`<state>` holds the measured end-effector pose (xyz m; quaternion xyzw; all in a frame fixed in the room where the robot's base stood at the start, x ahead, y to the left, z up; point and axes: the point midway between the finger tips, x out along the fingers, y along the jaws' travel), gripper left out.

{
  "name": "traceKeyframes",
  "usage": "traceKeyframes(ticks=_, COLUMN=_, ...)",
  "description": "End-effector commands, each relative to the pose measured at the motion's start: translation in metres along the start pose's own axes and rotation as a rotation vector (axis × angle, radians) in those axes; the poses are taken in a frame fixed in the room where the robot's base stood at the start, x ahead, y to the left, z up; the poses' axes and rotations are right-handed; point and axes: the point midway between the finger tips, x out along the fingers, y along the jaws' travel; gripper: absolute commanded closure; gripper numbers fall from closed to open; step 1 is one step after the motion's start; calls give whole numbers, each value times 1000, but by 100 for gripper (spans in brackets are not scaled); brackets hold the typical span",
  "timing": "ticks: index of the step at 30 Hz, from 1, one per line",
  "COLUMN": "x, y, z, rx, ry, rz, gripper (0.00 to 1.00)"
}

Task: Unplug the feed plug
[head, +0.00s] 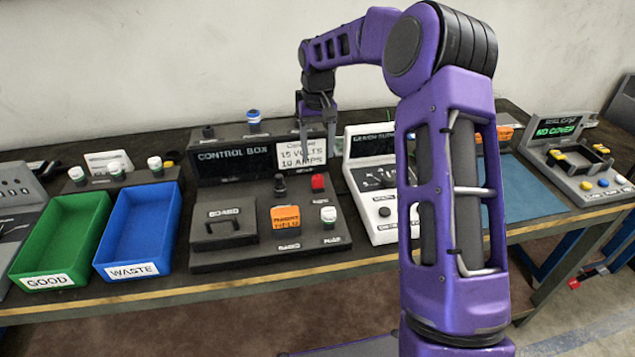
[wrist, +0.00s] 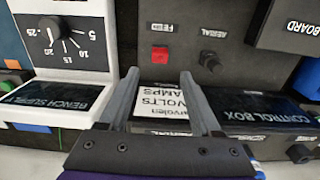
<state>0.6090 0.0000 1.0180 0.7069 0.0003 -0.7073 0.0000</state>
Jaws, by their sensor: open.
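The feed plug is a small red block on the control box (head: 205,215), right of centre on its deck; in the head view the feed plug (head: 318,182) stands beside a black aerial plug (head: 280,186). In the wrist view the feed plug (wrist: 159,53) shows just beyond the fingertips, in line with the gap between them, by a partly readable "FE" label. My gripper (wrist: 160,73) is open and empty, its two grey fingers apart. In the head view my gripper (head: 317,130) hangs in front of the white volts-and-amps label, above and behind the plug. It does not touch the plug.
The aerial plug (wrist: 209,60) is close beside the feed plug. The bench supply (head: 385,190) stands immediately right of the control box. An orange block (head: 287,218) and a white-capped knob (head: 328,214) sit nearer the front. Green (head: 50,235) and blue (head: 130,232) trays lie left.

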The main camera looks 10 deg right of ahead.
Motion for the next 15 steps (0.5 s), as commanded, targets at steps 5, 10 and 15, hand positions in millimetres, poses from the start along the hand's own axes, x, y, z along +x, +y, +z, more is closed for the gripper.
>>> traceKeyframes(ticks=5, x=13, y=0, z=0, rx=0, ry=-1, rz=0, gripper=35)
traceKeyframes(ticks=10, x=39, y=0, z=1, rx=1, ry=-2, rz=0, gripper=35)
traceKeyframes(ticks=15, x=65, y=0, z=0, rx=-1, ry=-1, rz=1, gripper=35)
